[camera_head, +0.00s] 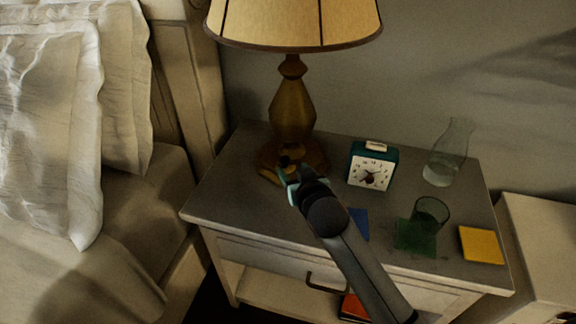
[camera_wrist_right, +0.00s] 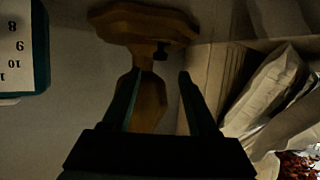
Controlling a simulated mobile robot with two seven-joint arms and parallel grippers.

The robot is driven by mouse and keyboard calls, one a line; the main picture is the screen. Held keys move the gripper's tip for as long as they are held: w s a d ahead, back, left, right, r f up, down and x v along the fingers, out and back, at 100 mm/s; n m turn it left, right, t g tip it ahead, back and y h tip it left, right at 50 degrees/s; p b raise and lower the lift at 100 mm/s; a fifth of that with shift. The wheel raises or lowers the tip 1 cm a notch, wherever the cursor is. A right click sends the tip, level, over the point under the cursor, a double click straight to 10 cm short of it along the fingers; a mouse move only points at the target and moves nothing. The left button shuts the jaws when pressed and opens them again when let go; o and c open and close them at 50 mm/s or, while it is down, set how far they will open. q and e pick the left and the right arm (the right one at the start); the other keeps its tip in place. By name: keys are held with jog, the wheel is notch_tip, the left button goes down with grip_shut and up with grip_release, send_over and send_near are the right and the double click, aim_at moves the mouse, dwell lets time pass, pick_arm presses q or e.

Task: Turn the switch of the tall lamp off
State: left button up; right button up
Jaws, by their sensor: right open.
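The tall lamp (camera_head: 293,108) stands at the back of the nightstand, with a brown turned body, a wide base and a pale yellow shade (camera_head: 295,22). My right gripper (camera_head: 286,178) is open in front of the lamp's base. In the right wrist view the picture is turned over, and the lamp's base (camera_wrist_right: 140,20) is at the top. A small dark knob (camera_wrist_right: 161,50), which looks like the switch, sits at the base just beyond the fingertips of the right gripper (camera_wrist_right: 160,75). Nothing is between the fingers. My left gripper is not in view.
A teal alarm clock (camera_head: 372,166) stands right of the lamp. A glass carafe (camera_head: 448,153), a dark glass (camera_head: 430,213) on a green coaster, a yellow coaster (camera_head: 481,244) and a blue coaster (camera_head: 359,222) are on the nightstand (camera_head: 225,190). The bed with pillows (camera_head: 50,120) is at left.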

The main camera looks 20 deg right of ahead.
aim_at(286, 161)
jog(key=b+x, duration=0.1)
jog(key=x, duration=0.5)
jog(key=shift+w+f, duration=0.2)
grip_shut()
dwell(0.5)
